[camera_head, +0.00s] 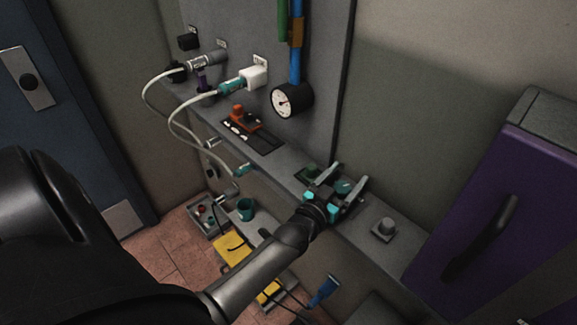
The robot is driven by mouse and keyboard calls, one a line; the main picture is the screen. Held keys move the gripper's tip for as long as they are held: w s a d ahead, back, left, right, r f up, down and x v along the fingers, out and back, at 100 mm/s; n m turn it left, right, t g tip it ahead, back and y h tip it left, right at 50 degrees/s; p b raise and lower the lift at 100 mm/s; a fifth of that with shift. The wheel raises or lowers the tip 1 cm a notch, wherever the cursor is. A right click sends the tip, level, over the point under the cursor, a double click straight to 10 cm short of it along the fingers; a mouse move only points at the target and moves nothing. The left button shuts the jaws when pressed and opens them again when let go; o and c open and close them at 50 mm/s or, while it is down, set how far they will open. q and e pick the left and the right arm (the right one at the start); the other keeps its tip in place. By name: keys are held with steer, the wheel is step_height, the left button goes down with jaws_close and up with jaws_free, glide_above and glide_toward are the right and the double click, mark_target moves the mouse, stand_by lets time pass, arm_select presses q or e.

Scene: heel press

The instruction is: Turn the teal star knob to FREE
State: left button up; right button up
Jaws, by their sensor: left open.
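The teal star knob (343,187) sits on the grey ledge below the wall panel, right of the middle of the head view. My left gripper (348,177) is over it from the front, with its jaws open. One finger is on each side of the knob. I cannot tell whether the fingers touch it. The gripper body hides the near side of the knob. No FREE marking can be read at this size. My right gripper is not in view.
A grey knob (384,229) stands on the ledge to the right. A dark green piece (312,170) is just left of the gripper. An orange-handled slider (244,118), a round gauge (290,101) and white cables (172,116) are farther left. A purple cabinet (490,190) is at the right.

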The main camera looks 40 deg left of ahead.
mark_target(337, 193)
arm_select(q)
steer(key=shift+d+f+m+h+b, duration=0.2)
steer(key=shift+d+m+h+b, duration=0.1)
steer(key=shift+h, duration=0.1)
steer(key=s, duration=0.3)
steer(key=s+p, duration=0.1)
steer(key=s, duration=0.1)
steer(key=shift+s+d+r, duration=0.15)
steer(key=shift+s, duration=0.25)
steer(key=s, duration=1)
steer(key=s+f+g+b, duration=0.2)
steer(key=f+g, duration=0.1)
steer(key=f, duration=0.9)
steer(key=s+d+f+g+b, duration=0.1)
steer(key=s+f+g+b, duration=0.1)
steer(key=f, duration=1.1)
steer(key=shift+s+f+m+g+b, duration=0.25)
steer(key=shift+s+m+g+b, duration=0.05)
steer(key=shift+s+g, duration=0.4)
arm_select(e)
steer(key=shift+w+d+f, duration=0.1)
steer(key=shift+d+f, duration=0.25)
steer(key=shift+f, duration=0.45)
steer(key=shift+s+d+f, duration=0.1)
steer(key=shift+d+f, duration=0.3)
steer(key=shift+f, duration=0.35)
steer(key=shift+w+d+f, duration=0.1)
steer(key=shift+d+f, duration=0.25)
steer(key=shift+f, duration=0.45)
